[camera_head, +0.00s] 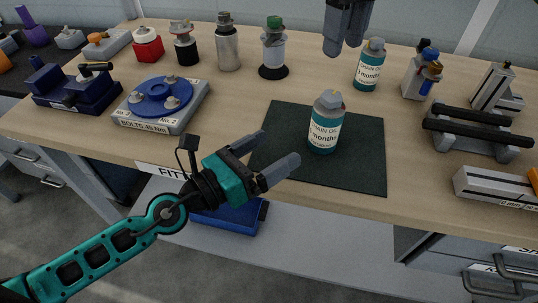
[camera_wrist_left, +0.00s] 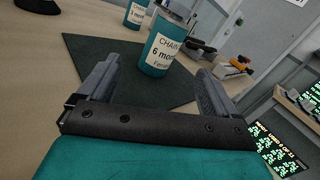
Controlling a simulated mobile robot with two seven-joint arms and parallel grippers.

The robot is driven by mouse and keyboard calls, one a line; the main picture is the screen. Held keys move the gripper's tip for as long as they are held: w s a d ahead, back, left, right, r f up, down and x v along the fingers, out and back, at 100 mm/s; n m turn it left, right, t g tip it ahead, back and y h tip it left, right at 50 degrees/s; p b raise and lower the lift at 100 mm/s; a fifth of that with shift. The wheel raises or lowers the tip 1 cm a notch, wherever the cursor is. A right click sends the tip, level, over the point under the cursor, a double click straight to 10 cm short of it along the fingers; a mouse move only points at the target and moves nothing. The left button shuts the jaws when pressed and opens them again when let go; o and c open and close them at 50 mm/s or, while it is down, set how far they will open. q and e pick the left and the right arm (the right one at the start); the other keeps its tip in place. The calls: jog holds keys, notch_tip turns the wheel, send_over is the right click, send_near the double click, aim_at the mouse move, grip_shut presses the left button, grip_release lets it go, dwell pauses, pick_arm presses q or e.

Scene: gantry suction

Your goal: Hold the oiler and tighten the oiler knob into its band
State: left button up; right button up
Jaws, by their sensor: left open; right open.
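The oiler (camera_head: 325,133) is a teal bottle with a white chain oil label reading months. It stands upright on the dark mat (camera_head: 285,168). Its grey faceted knob (camera_head: 329,98) sits on top. My left gripper (camera_head: 268,158) is open and empty at the mat's left side, apart from the oiler. In the left wrist view the oiler (camera_wrist_left: 160,55) stands beyond the open fingers, its top cut off by the frame edge. My right gripper (camera_head: 343,46) is open and empty above the back of the bench, behind the oiler. The band is too small to make out.
A second, similar oil bottle (camera_head: 370,72) stands behind the mat, near my right gripper. A grey fixture with a blue disc (camera_head: 160,97) lies left. A black-barred holder (camera_head: 470,133) and a long grey block (camera_head: 492,188) stand right. The mat around the oiler is clear.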

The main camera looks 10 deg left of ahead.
aim_at(314, 134)
pick_arm(q)
jog(key=m, duration=0.1)
jog(key=f+m, duration=0.1)
jog(key=m, duration=0.1)
jog(key=shift+d+g, duration=0.15)
jog(key=shift+g, duration=0.15)
jog(key=x, duration=1.2)
jog(key=shift+w+d, duration=0.15)
jog(key=shift+d, duration=0.2)
jog(key=shift+c, duration=1.1)
grip_shut()
